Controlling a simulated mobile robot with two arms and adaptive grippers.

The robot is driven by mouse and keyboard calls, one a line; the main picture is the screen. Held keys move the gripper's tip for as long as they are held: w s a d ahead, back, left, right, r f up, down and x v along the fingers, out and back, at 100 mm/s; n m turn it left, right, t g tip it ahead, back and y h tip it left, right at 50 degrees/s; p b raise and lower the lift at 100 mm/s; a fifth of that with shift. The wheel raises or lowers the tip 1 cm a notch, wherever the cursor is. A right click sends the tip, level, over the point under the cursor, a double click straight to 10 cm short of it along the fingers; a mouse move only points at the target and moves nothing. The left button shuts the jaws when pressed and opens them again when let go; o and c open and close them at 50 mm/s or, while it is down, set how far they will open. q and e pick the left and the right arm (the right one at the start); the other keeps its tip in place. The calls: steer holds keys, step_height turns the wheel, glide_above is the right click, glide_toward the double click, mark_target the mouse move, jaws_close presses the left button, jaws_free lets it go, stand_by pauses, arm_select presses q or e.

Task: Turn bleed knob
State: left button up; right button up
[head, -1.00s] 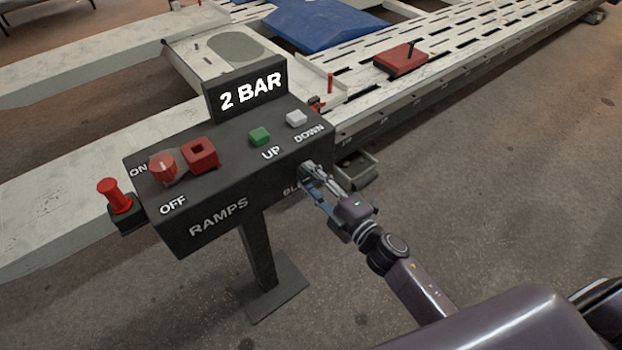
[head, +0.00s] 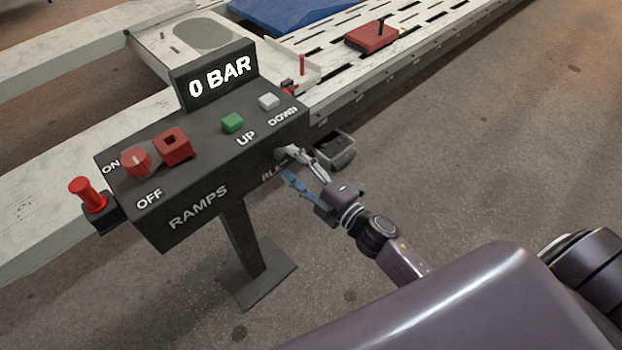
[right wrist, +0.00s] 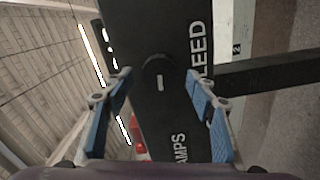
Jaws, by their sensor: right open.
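The bleed knob (right wrist: 158,72) is a dark round knob with a short white mark, on the panel face beside the partly visible BLEED lettering in the right wrist view. My right gripper (head: 290,168) is at the right end of the control box (head: 205,185), in front of the BLEED label. Its two blue-padded fingers (right wrist: 158,92) stand open, one on each side of the knob, with visible gaps. In the head view the finger hides most of the knob. The display (head: 218,77) on the box reads 0 BAR. My left gripper is not in view.
The box top carries a red ON/OFF knob (head: 136,162), a red square part (head: 173,146), a green UP button (head: 232,122) and a white DOWN button (head: 268,101). A red plunger (head: 88,194) stands at its left. A grey tray (head: 337,150) lies behind the gripper.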

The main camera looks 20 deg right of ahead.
steer(key=v, duration=1)
steer(key=s+d+f+m+g+h, duration=0.2)
steer(key=s+f+m, duration=0.1)
steer(key=f, duration=0.7)
steer(key=s+d+f+m+g+h, duration=0.1)
steer(key=s+f+m+g, duration=0.2)
steer(key=f, duration=0.8)
steer(key=s+d+f+m+g+h, duration=0.1)
steer(key=s+d+f+m+h, duration=0.2)
steer(key=f, duration=0.7)
steer(key=s+a+f+m+g, duration=0.1)
steer(key=s+f+m+g, duration=0.1)
steer(key=s+f, duration=0.4)
steer(key=s+a+f+m+g, duration=0.1)
steer(key=s+f+m+g, duration=0.2)
steer(key=s+f, duration=0.4)
steer(key=s+a+f+m+g, duration=0.1)
steer(key=s+f+g, duration=0.4)
steer(key=s, duration=1.1)
steer(key=shift+a+f+m, duration=0.4)
steer(key=shift+f+m, duration=0.45)
steer(key=shift+m, duration=0.05)
